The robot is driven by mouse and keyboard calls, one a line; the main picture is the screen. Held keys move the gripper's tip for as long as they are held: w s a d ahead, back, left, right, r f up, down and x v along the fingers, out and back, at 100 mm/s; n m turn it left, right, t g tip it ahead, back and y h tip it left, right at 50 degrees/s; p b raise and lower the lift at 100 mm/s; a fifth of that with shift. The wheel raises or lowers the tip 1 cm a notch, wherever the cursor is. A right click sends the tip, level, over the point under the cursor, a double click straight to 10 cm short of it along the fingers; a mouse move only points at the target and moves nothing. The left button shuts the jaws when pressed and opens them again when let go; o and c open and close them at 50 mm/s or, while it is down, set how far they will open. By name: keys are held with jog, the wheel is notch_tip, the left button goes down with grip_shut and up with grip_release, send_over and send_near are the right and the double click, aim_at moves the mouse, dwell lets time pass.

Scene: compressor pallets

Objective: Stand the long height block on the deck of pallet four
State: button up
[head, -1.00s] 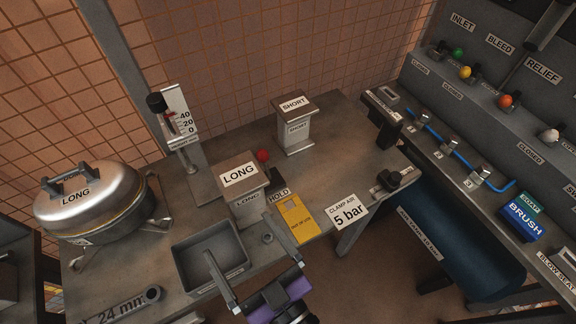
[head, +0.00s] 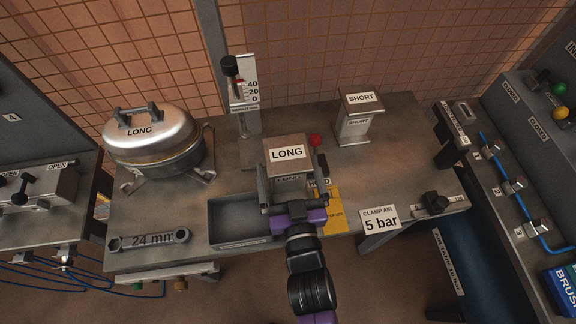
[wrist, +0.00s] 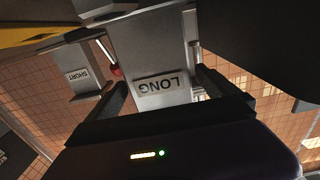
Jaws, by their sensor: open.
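The long height block (head: 287,152), a grey block labelled LONG on its top and front, stands upright on the workbench. It also shows in the wrist view (wrist: 162,55), with its LONG label upside down between the fingers. My gripper (head: 290,188) is open at the block's front side, one finger at each side of it. In the wrist view my gripper (wrist: 158,92) has its fingers apart around the block's near part, with gaps beside it. Whether a finger touches it I cannot tell.
The short block (head: 359,120) stands to the right. A grey tray (head: 226,240) is left of my gripper, and a yellow HOLD plate (head: 331,221) is right. A wrench (head: 150,240) lies front left.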

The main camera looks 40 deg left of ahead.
jog(key=shift+w+a, duration=0.3)
jog(key=shift+a, duration=0.05)
jog(key=c, duration=2.1)
jog(key=shift+a+r, duration=0.1)
jog(key=shift+r, duration=0.2)
grip_shut()
notch_tip(320, 180, up, 20)
jog(key=p, duration=0.1)
jog(key=shift+p, duration=0.3)
